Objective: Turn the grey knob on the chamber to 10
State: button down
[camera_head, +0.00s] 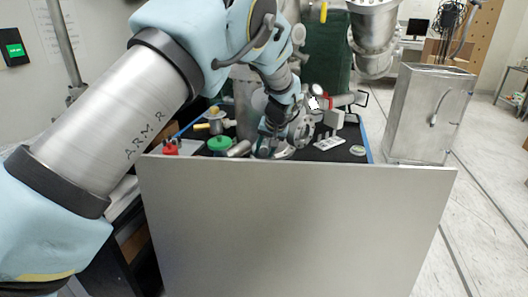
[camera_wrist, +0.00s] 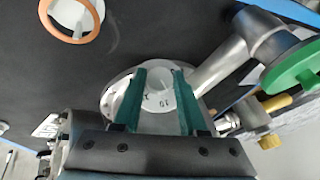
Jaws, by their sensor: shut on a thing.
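The grey knob (camera_wrist: 158,84) is a round metal piece with a pale dial face in the middle of the wrist view. Small markings show on its dial, one of which looks like 10; the pointer's exact setting is too small to read. My gripper (camera_wrist: 159,73) has its two green fingers on either side of the knob, closed on it. In the head view my gripper (camera_head: 272,145) is low over the metal chamber parts on the black bench top, and my arm hides most of the knob there.
A green handwheel (camera_wrist: 293,68) on a metal pipe is close at the right in the wrist view; it also shows in the head view (camera_head: 219,143). A copper ring (camera_wrist: 69,38) with a pale disc lies upper left. A grey panel (camera_head: 295,225) fronts the bench.

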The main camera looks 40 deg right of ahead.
jog(key=shift+s+m+t+y+b, duration=0.1)
jog(key=shift+m+t+y+b, duration=0.45)
jog(key=shift+m+t, duration=0.3)
jog(key=shift+c, duration=2.2)
grip_release()
jog(key=shift+s+d, duration=0.1)
jog(key=b+v, duration=0.2)
jog(key=v, duration=0.8)
jog(key=shift+s+r, duration=0.25)
